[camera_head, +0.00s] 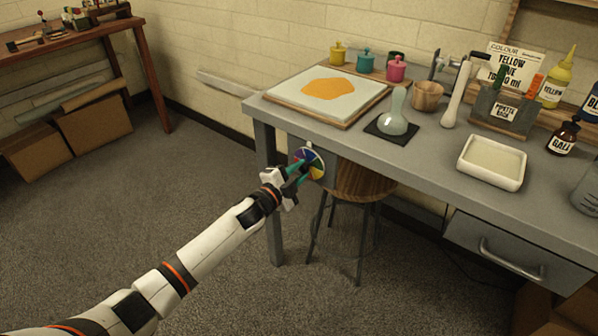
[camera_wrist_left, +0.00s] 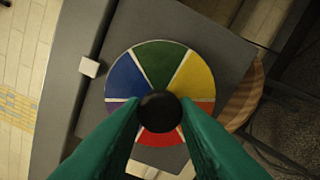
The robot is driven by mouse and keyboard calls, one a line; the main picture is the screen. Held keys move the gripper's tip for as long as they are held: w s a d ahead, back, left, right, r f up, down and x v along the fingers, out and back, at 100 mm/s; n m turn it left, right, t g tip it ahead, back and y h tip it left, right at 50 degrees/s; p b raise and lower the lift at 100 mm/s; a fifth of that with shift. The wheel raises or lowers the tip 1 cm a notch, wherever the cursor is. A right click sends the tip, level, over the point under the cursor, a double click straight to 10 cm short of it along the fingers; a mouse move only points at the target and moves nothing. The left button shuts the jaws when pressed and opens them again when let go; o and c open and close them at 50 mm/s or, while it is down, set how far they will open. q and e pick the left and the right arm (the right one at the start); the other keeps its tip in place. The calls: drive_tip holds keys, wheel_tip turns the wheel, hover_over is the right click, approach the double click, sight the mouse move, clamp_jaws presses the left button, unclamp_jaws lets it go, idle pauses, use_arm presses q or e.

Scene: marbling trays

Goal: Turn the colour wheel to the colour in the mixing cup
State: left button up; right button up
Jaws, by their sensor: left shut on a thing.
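The colour wheel (camera_head: 316,160) is mounted on a grey panel under the left end of the table. A small white block (camera_wrist_left: 89,67) sits beside the blue sector. My left gripper (camera_head: 297,171), with green fingers, is shut on the wheel's black knob (camera_wrist_left: 160,108). A wooden cup (camera_head: 428,97) stands on the table; I cannot tell its contents or whether it is the mixing cup. My right gripper is out of view.
Yellow, teal and pink lidded pots stand at the back. A wooden stool (camera_head: 362,186) is under the table, close to the wheel.

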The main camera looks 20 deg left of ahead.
use_arm(q)
drive_tip(key=shift+f+m, duration=0.2)
drive_tip(key=shift+m, duration=0.8)
drive_tip(key=m, duration=0.3)
drive_tip(key=shift+r+m+b, duration=0.1)
drive_tip(key=shift+m+b, duration=0.2)
drive_tip(key=m, duration=0.3)
drive_tip(key=shift+m+b, duration=0.3)
drive_tip(key=shift+m, duration=0.6)
drive_tip(key=shift+r, duration=0.1)
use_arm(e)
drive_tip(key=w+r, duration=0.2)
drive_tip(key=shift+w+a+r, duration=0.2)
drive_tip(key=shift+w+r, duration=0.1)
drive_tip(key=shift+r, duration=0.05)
use_arm(q)
drive_tip(key=shift+m, duration=0.3)
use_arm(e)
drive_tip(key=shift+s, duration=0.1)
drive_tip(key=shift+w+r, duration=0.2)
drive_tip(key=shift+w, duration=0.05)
